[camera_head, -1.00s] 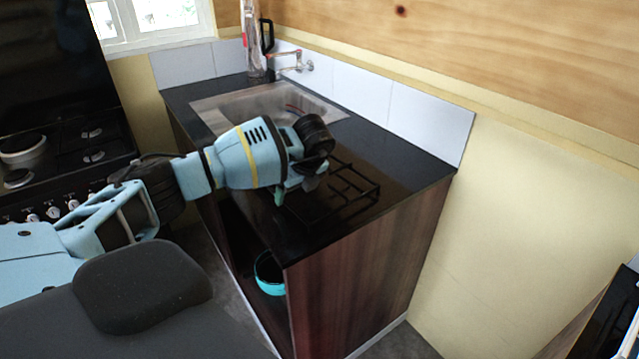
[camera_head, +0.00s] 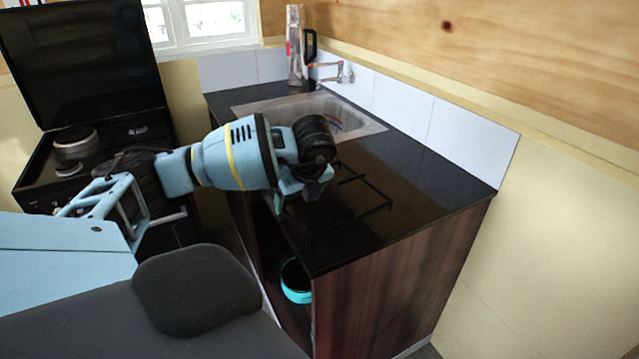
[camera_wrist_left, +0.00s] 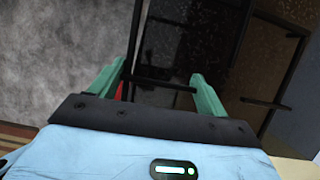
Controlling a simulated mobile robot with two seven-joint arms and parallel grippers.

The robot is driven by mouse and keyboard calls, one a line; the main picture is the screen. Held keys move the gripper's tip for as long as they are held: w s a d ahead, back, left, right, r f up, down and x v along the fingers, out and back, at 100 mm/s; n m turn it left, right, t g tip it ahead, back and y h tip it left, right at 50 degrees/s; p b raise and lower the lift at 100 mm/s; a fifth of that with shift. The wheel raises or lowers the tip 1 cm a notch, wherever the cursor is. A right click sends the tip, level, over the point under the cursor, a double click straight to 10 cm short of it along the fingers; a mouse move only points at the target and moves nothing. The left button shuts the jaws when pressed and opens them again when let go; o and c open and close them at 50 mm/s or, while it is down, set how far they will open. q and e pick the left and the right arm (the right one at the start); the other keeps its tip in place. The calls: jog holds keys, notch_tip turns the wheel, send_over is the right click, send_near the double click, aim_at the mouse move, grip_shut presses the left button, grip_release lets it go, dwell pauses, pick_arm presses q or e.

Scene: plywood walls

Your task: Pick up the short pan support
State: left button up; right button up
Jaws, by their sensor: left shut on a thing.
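The short pan support (camera_head: 373,190) is a black wire grid at the front part of the dark counter, partly hidden behind my left gripper. My left gripper (camera_head: 300,197) is shut on it at its near left side. In the left wrist view, a black bar of the support (camera_wrist_left: 165,83) runs across between my green fingertips (camera_wrist_left: 155,82). The black grid is hard to tell from the dark counter, and I cannot tell whether it is clear of the surface. My right gripper is out of view.
The dark counter (camera_head: 425,170) has a sink (camera_head: 350,118) at the back with a tap (camera_head: 340,75) and a tall shiny cylinder (camera_head: 295,50). A turquoise pot (camera_head: 296,284) is in the open cupboard below. A stove (camera_head: 60,185) stands at left, a tiled wall at right.

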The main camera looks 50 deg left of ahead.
pick_arm(q)
jog(key=s+a, duration=0.1)
jog(key=s, duration=0.6)
jog(key=shift+r+b, duration=0.3)
jog(key=shift+r, duration=0.05)
